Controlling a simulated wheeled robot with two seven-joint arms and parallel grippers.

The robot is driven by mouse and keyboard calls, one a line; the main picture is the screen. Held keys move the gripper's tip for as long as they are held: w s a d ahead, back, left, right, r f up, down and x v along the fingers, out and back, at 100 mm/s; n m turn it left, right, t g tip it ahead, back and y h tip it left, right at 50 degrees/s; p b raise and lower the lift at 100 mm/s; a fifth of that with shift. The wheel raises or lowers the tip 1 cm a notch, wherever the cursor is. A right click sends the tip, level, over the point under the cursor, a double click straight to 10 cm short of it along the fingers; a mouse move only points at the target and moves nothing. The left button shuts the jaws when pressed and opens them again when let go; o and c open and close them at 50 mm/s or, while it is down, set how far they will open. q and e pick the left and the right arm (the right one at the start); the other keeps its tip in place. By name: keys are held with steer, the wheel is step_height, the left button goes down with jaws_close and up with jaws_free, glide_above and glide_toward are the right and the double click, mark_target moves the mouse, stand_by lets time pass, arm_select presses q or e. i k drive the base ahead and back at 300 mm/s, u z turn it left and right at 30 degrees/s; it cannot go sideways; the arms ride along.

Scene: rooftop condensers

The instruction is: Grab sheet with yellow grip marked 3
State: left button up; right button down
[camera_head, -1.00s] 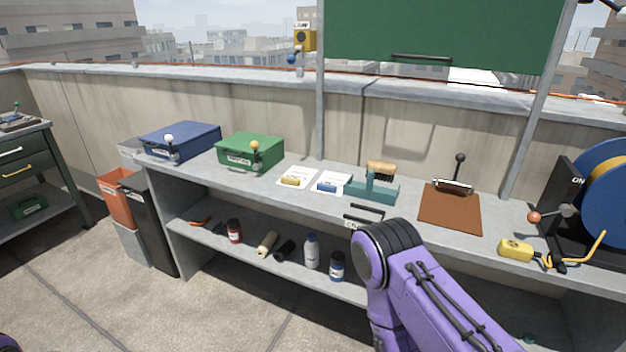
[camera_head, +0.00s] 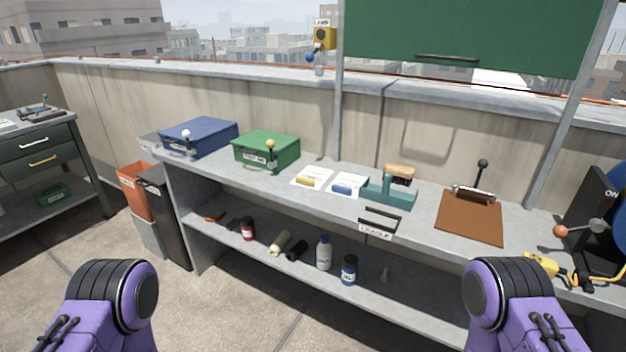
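Two white sheets lie side by side on the bench top. The left sheet (camera_head: 312,173) has a yellow grip (camera_head: 308,181) on it, and the right sheet (camera_head: 352,179) has a blue grip (camera_head: 344,190). Any number on the grips is too small to read. Both of my purple arms show at the bottom of the view, the left one at lower left and the right one at lower right. Neither gripper's fingers are in view. Both arms are apart from the sheets.
On the bench (camera_head: 400,238) stand a blue box (camera_head: 205,136), a green box (camera_head: 268,150), a teal holder (camera_head: 388,192) and a brown clipboard (camera_head: 470,216). A yellow tool (camera_head: 541,264) lies at right. Bottles and a red jar (camera_head: 247,229) stand on the lower shelf. Bins (camera_head: 165,215) stand at the left end.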

mark_target(312, 177)
steer(key=k, duration=0.6)
steer(key=u, duration=0.4)
steer(key=i, duration=0.95)
steer(key=z, duration=0.7)
steer(key=i, duration=0.65)
steer(key=z, duration=0.55)
